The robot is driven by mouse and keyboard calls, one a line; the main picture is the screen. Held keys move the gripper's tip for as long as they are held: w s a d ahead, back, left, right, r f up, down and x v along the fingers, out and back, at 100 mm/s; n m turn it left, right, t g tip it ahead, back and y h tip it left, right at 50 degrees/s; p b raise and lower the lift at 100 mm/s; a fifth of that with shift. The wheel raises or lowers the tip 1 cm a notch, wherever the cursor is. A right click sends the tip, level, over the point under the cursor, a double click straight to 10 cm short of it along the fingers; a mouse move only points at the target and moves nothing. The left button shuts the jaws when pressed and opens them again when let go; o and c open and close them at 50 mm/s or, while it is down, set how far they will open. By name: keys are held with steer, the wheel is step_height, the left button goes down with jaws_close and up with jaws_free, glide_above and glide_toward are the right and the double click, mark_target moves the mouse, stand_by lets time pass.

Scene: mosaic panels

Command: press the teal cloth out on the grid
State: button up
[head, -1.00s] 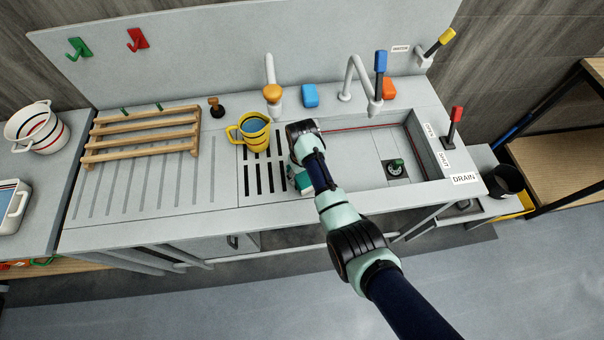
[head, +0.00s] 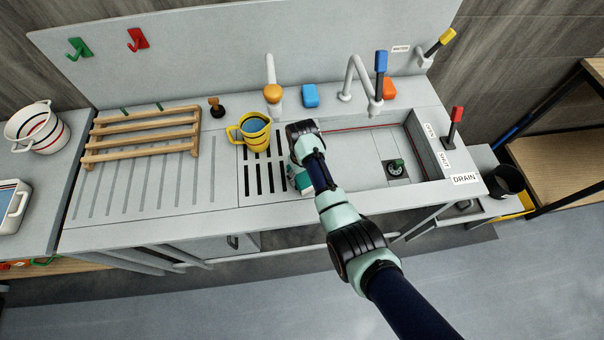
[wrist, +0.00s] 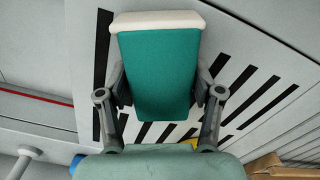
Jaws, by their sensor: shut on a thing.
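The teal cloth (wrist: 155,75) is a thick teal block with a white band along one edge in the wrist view. My gripper (wrist: 158,88) is shut on it, with a grey finger on each side. In the head view, the teal cloth (head: 304,182) shows in part beside my arm, over the right end of the slotted grid (head: 250,178). My arm hides much of the gripper there. The grid's black slots show behind the cloth in the wrist view. I cannot tell whether the cloth touches the grid.
A yellow mug (head: 253,134) with blue inside stands at the grid's back edge. The sink basin (head: 358,150) is right of the grid. A wooden rack (head: 143,137) lies on the left drainboard. Taps stand behind; the drainboard's front is clear.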

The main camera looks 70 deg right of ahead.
steer(key=shift+s+a+f, duration=0.1)
step_height(320, 180, up, 7)
steer(key=p, duration=0.7)
